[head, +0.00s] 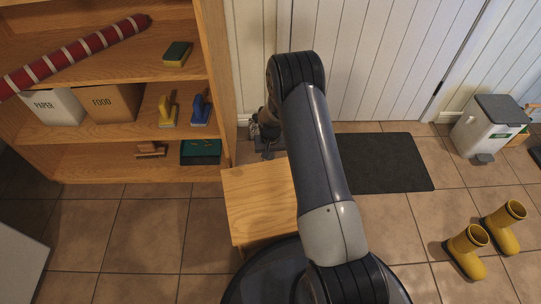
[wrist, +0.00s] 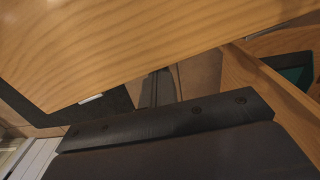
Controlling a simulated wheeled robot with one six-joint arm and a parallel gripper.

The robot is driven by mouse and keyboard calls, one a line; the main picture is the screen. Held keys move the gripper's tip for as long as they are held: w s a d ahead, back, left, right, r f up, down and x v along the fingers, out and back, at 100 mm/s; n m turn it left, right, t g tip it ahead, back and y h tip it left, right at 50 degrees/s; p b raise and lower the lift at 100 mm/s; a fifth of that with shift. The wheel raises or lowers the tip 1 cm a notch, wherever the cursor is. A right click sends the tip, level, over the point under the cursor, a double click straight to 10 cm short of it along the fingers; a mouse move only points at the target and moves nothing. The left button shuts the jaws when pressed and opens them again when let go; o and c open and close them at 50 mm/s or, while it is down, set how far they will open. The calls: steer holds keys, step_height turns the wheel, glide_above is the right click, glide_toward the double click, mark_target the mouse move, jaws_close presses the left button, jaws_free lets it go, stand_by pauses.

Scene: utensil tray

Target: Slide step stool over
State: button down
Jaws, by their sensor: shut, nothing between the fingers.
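The step stool (head: 258,200) is light wood with a flat, square-looking top. It stands on the tiled floor between the shelf and my arm, which covers its right side in the head view. My gripper (head: 267,150) is low, just beyond the stool's far edge, shut and empty. I cannot tell if it touches the stool. In the wrist view, a wood-grained surface, likely the stool (wrist: 130,45), fills the top very close to the camera. A dark bar with screws crosses the lower part.
A wooden shelf (head: 120,130) with bins and brushes stands at left. A dark mat (head: 385,163) lies right of my arm before the white panelled door. Yellow boots (head: 467,252) and a white pedal bin (head: 488,125) are at right. Floor left of the stool is clear.

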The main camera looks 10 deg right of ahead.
steer(key=shift+f, duration=0.15)
step_height(320, 180, up, 11)
steer(key=p, duration=0.4)
steer(key=shift+f, duration=0.15)
step_height(320, 180, down, 10)
steer(key=b, duration=0.4)
steer(key=shift+w+f, duration=0.25)
steer(key=shift+w, duration=0.15)
